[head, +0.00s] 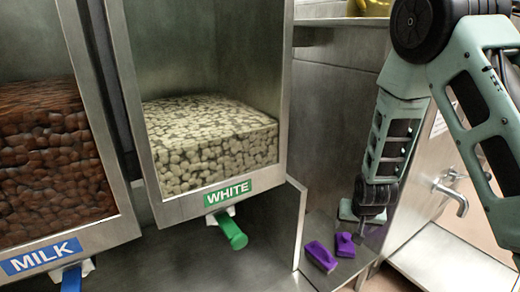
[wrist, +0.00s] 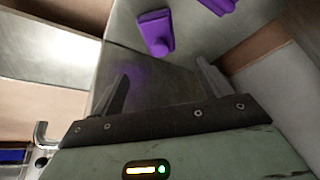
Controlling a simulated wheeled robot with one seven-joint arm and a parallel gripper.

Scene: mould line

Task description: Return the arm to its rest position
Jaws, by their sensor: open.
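My arm (head: 395,130) reaches down on the right of the head view. My gripper (head: 361,232) hangs low over a metal surface (head: 338,275), close to two purple objects. In the wrist view, the two fingers of my gripper (wrist: 162,75) stand wide apart with nothing between them. One purple piece (head: 320,256) lies left of the gripper, and a second purple piece (head: 345,244) lies close by its fingers. The wrist view shows one purple piece (wrist: 155,32) beyond the fingers and another (wrist: 217,5) cut off by the top edge.
A bin labelled WHITE (head: 228,192) holds pale pieces and has a green handle (head: 232,232). A bin labelled MILK (head: 42,255) holds brown pieces and has a blue handle (head: 71,278). A metal tap (head: 452,195) sticks out at the right. A metal shelf edge (head: 340,21) is behind.

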